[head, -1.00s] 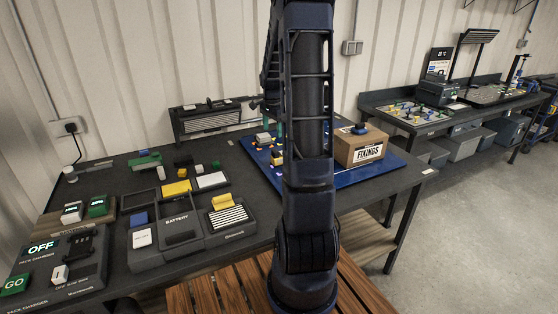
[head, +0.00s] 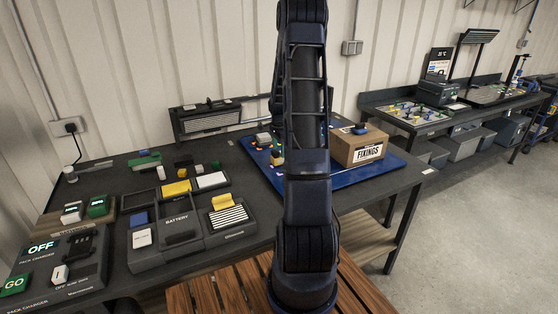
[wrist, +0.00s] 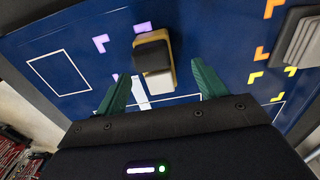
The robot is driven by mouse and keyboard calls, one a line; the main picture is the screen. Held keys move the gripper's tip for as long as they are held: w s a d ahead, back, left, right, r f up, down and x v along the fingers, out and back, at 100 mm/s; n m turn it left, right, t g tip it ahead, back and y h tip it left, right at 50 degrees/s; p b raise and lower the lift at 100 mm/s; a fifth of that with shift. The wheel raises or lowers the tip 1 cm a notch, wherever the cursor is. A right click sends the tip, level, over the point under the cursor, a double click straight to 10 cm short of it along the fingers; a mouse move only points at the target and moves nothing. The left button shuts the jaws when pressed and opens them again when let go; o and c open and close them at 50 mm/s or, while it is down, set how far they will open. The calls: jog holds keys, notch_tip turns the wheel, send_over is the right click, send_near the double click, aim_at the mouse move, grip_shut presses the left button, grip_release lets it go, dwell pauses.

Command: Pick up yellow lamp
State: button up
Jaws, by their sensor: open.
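In the wrist view, a small yellow block-like item with a black top and a white part (wrist: 152,58) is on the blue mat (wrist: 215,50). It looks like the yellow lamp, though its shape is seen only from above. My gripper (wrist: 161,76) has its two green fingers spread apart, with nothing held between them. The item is just beyond the fingertips, between them in the picture and nearer the left finger.
The blue mat carries purple and orange corner marks and white outlines. A grey ribbed item (wrist: 297,38) is at the wrist view's right. In the head view, a FIXINGS cardboard box (head: 360,146) stands on the mat's right part. Chargers and trays, including a battery tray (head: 179,226), fill the bench's left.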

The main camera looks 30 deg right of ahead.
aim_at(279, 157)
jog(key=shift+s+a+f, duration=0.1)
jog(key=shift+f, duration=1.25)
jog(key=shift+s+a+f, duration=0.1)
jog(key=shift+f, duration=1.2)
jog(key=shift+c, duration=0.4)
jog(key=c, duration=1.1)
jog(key=shift+r, duration=0.1)
